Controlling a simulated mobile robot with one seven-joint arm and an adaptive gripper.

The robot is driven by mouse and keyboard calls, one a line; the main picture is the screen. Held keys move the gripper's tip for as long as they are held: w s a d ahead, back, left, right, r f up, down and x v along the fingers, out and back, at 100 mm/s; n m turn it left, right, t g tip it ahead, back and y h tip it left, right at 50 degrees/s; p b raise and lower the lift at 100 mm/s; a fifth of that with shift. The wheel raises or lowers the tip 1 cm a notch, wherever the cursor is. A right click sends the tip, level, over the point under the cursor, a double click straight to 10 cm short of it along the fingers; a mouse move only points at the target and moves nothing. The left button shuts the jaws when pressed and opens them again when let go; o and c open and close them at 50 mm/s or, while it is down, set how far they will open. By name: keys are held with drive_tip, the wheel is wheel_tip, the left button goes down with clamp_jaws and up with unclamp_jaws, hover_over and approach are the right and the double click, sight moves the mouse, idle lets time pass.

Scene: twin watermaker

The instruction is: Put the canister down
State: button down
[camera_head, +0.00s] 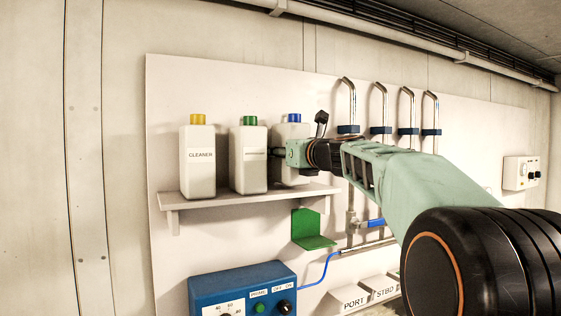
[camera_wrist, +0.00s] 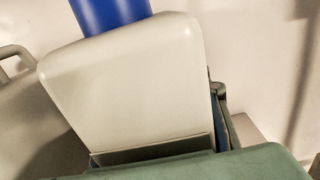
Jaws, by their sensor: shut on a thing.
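A white canister with a blue cap (camera_head: 293,129) is at the right end of the wall shelf (camera_head: 250,197). My gripper (camera_head: 279,153) reaches in from the right and is shut on this canister. The arm hides part of the canister's front. I cannot tell whether its base touches the shelf. In the wrist view the blue-capped canister (camera_wrist: 130,85) fills the middle, tilted in the picture, right at the gripper. The fingertips are mostly hidden.
A green-capped canister (camera_head: 249,160) stands close on the left, then a yellow-capped one marked CLEANER (camera_head: 199,175). A green bracket (camera_head: 313,232) is below the shelf. Vertical pipes (camera_head: 380,110) rise at the right. A blue control box (camera_head: 235,284) is lower left.

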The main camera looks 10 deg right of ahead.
drive_tip(key=shift+s+f, duration=0.1)
drive_tip(key=shift+f, duration=0.3)
drive_tip(key=c, duration=1.1)
unclamp_jaws()
drive_tip(key=shift+f, duration=0.15)
drive_tip(key=b+v, duration=0.3)
drive_tip(key=v, duration=0.9)
